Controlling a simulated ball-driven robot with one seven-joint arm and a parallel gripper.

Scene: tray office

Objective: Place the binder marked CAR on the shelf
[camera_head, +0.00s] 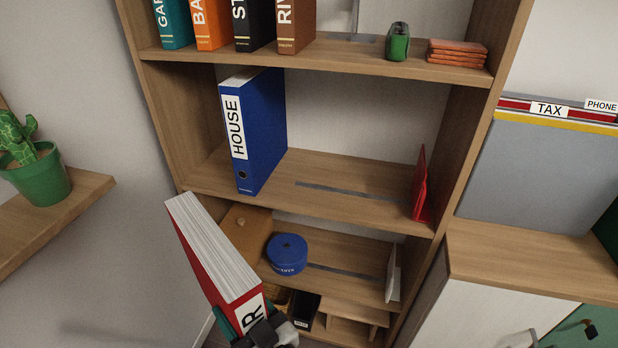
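My gripper (265,334) is at the bottom of the view, shut on a red binder (214,259) with white pages facing up. The binder is tilted, and its white spine label shows only a final "R"; the rest is hidden by the gripper. The wooden shelf unit (335,199) stands ahead. On its middle board a blue binder marked HOUSE (262,132) stands upright at the left, and a red bookend (421,186) stands at the right. The board between them is bare apart from a grey slot. The held binder is in front of and below this board.
The top board holds several books, a green sharpener-like item (398,42) and stacked orange pieces (457,52). The lower board has a blue round tin (287,254). A cactus pot (40,175) is at left; a grey TAX file box (535,170) sits on a cabinet at right.

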